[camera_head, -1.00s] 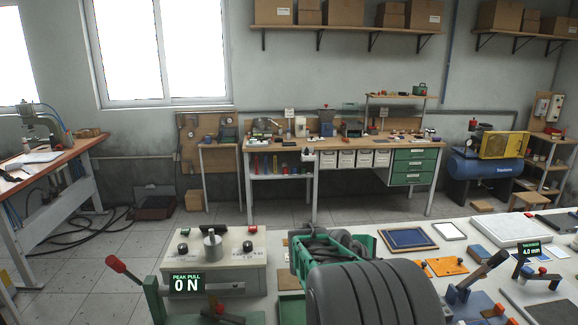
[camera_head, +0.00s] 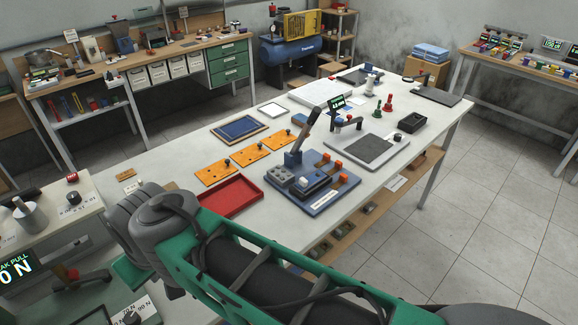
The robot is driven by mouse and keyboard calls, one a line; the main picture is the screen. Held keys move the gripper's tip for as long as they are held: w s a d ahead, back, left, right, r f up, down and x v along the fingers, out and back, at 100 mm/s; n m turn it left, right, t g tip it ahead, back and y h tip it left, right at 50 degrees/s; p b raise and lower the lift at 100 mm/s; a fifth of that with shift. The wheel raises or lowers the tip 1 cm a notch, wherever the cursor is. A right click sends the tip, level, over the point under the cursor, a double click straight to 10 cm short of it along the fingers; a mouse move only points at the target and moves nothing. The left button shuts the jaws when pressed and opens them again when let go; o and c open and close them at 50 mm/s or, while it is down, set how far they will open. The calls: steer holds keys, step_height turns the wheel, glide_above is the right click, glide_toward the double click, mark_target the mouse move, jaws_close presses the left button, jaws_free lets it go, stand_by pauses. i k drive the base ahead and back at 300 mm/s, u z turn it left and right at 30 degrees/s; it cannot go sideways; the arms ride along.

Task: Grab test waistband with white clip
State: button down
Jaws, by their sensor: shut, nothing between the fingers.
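I cannot make out a waistband or a white clip in the head view; they are hidden, too small or out of the picture. My own green and grey arm crosses the bottom of the view, and my gripper at its end does not show. A pull tester with a display (camera_head: 14,272) reading 0 N stands at the lower left, partly cut off by the picture edge.
Grey tiled floor (camera_head: 480,215) lies open to the right.

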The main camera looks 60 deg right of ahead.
mark_target(305, 183)
steer(key=z, duration=2.45)
steer(key=i, duration=0.1)
steer(key=u, duration=0.6)
steer(key=k, duration=0.4)
steer(key=z, duration=0.8)
steer(key=i, duration=0.6)
steer(key=u, duration=2.15)
